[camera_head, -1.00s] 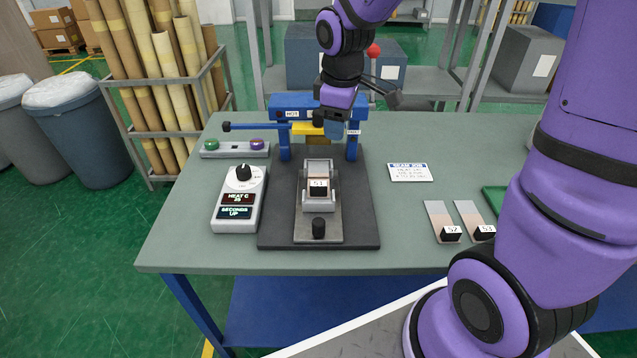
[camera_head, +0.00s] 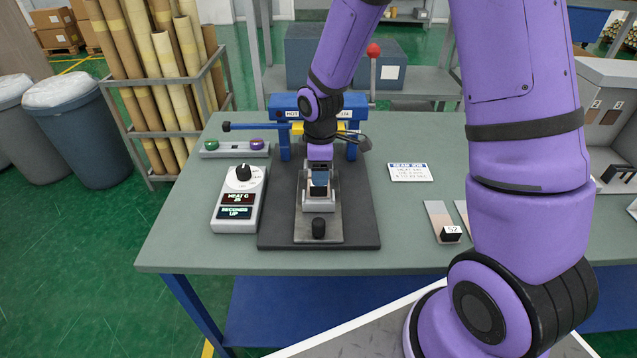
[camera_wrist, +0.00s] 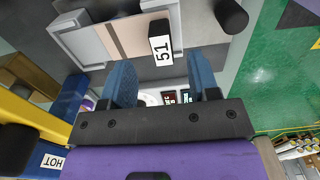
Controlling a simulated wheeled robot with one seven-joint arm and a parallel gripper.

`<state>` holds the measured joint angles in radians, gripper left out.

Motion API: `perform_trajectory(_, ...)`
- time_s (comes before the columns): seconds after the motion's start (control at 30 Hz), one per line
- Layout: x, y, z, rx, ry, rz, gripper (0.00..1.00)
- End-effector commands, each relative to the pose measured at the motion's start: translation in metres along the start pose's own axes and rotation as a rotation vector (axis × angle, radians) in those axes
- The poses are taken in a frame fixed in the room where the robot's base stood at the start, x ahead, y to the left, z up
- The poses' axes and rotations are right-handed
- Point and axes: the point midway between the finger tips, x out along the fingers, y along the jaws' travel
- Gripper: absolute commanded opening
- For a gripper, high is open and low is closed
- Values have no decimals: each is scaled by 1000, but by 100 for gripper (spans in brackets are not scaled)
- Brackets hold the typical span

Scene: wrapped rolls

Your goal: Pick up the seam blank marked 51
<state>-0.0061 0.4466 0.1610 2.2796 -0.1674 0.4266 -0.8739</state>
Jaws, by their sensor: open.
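The seam blank marked 51 (camera_wrist: 125,38) lies in the grey cradle (camera_wrist: 80,38) of the sealing fixture. Its black block with the white 51 label (camera_wrist: 160,45) shows in the wrist view. My gripper (camera_wrist: 162,80) is open and empty, its two blue fingers apart, with the block just beyond the fingertips and between their lines. In the head view my gripper (camera_head: 319,183) is over the cradle (camera_head: 319,206) and hides the blank and its label. I cannot tell the exact gap between fingers and block.
A blue frame with a yellow bar (camera_head: 355,112) stands behind; a HOT label shows in the wrist view. A black knob (camera_head: 319,227) is in front. A control box (camera_head: 240,198) stands left. Blank 52 (camera_head: 440,220) and a sign card (camera_head: 409,172) lie right.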

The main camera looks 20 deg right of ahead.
Motion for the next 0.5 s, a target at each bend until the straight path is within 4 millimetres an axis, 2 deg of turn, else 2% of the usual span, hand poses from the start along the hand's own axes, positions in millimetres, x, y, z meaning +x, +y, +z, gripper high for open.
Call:
perform_trajectory(0.17, 10, -1, -1, -1, 0, -1, 55)
perform_trajectory(0.5, 51, -2, -3, 0, -1, 0, 55)
